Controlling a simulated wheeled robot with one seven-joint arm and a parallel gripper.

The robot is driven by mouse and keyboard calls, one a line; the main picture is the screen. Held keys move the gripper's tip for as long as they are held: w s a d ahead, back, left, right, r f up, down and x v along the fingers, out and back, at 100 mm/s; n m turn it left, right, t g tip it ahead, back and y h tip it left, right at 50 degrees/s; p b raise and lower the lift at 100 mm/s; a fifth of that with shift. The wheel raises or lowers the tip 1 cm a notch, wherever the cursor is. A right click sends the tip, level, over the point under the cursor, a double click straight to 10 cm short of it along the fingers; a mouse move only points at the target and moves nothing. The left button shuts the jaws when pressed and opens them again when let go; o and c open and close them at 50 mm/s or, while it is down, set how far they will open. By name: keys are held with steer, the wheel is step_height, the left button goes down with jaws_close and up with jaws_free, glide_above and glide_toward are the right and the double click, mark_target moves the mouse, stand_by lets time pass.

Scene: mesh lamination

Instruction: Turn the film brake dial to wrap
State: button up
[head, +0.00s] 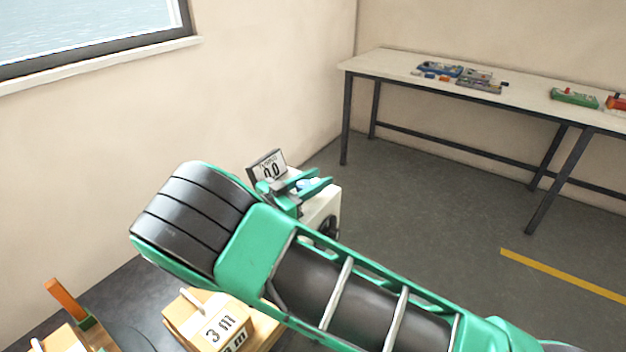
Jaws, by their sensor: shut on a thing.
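My gripper (312,186), with green fingers, is at the top of a small white machine box (326,208). It is shut on a small part there, which I take to be the film brake dial. The fingers cover most of that part, so its markings and pointer setting cannot be read. A black round part (328,229) shows on the side of the box, below the fingers. A tilted display plate (267,167) with large dark digits stands just behind and left of the gripper. My green and black arm hides much of the machine.
Wooden blocks marked "3 m" (212,325) and an orange upright piece (66,299) sit on the dark bench (125,290) at lower left. A long table (400,66) with several small tool sets stands at the back right. The floor between is clear.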

steer(key=shift+s+m+g+h, duration=0.15)
steer(key=shift+m+g+h, duration=0.5)
steer(key=shift+g, duration=0.25)
steer(key=o, duration=1)
steer(key=shift+o, duration=0.2)
steer(key=shift+s, duration=0.1)
steer(key=v, duration=1)
steer(key=shift+a, duration=0.35)
